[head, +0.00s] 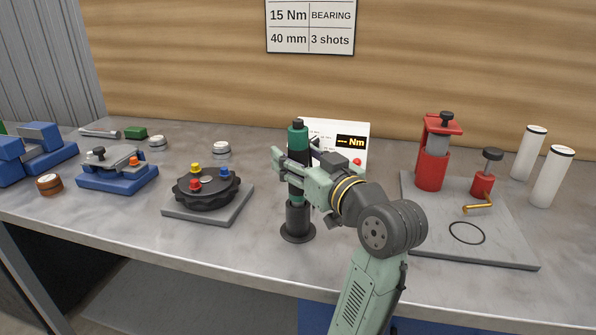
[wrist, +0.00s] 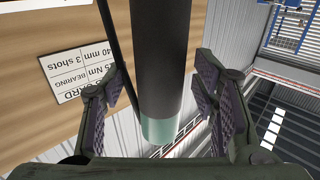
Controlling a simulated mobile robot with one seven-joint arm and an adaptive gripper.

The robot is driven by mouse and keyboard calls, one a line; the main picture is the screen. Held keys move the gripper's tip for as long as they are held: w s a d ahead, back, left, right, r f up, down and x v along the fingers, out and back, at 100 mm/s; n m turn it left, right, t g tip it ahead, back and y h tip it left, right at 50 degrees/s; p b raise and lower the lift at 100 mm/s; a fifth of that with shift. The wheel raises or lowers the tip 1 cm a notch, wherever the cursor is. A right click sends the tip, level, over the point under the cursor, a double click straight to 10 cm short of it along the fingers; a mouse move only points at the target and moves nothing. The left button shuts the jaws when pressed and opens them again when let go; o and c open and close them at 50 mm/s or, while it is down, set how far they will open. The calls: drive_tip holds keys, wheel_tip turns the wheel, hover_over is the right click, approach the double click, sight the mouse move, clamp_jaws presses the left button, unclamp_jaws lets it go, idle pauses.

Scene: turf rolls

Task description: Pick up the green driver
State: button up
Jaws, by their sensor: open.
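The green driver (head: 298,138) stands upright in a black round-based holder (head: 298,222) near the middle of the bench. Its upper body is green with a dark band near the top. My gripper (head: 287,166) is at the driver's mid-height, with its fingers beside the body. In the wrist view the driver (wrist: 160,65) runs between the two open fingers as a dark cylinder with a pale green part. Gaps show on both sides, and neither pad appears to touch it. My gripper partly hides the driver's lower body in the head view.
A torque display (head: 352,142) stands just behind the driver. A black knobbed disc on a grey plate (head: 206,213) is to the left. A grey board (head: 500,250) with a red press (head: 431,165) is to the right. Bare bench lies in front of the holder.

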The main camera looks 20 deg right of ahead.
drive_tip(key=shift+c, duration=0.5)
clamp_jaws()
